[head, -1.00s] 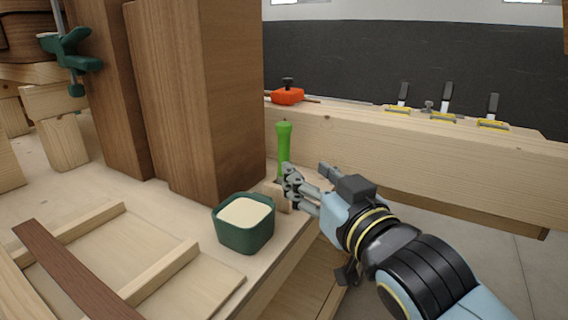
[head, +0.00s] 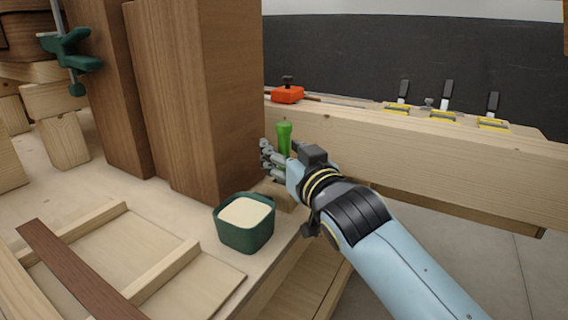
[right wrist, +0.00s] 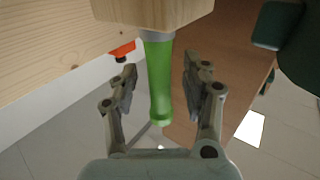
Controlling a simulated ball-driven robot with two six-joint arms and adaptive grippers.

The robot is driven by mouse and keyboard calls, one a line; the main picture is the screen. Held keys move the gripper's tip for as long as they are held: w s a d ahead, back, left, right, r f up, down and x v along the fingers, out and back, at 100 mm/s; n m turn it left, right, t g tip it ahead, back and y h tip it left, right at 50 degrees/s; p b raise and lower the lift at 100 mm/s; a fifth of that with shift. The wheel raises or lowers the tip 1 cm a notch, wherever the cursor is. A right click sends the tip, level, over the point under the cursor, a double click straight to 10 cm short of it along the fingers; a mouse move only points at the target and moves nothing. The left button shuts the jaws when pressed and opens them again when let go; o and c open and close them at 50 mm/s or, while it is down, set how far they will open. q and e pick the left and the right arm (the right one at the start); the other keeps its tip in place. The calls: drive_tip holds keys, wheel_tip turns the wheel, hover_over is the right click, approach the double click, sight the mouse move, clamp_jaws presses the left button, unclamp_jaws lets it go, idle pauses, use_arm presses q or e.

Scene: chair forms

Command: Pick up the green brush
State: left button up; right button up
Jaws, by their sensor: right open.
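The green brush (head: 284,137) stands upright near the back right edge of the bench, its green handle on top. Its lower part is hidden behind my right gripper (head: 277,157) in the head view. In the right wrist view the green handle (right wrist: 159,85) lies between the two fingers of the right gripper (right wrist: 160,88), with gaps on both sides. The gripper is open and holds nothing. A pale wooden block (right wrist: 150,10) shows at the far end of the handle. My left gripper is not in view.
A green tub with cream contents (head: 244,232) stands in front of the gripper. Tall brown wooden posts (head: 200,100) rise close to the left of the brush. A pale beam (head: 430,150) runs behind, with an orange clamp (head: 287,95) on it.

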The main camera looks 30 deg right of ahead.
clamp_jaws()
idle(0.8)
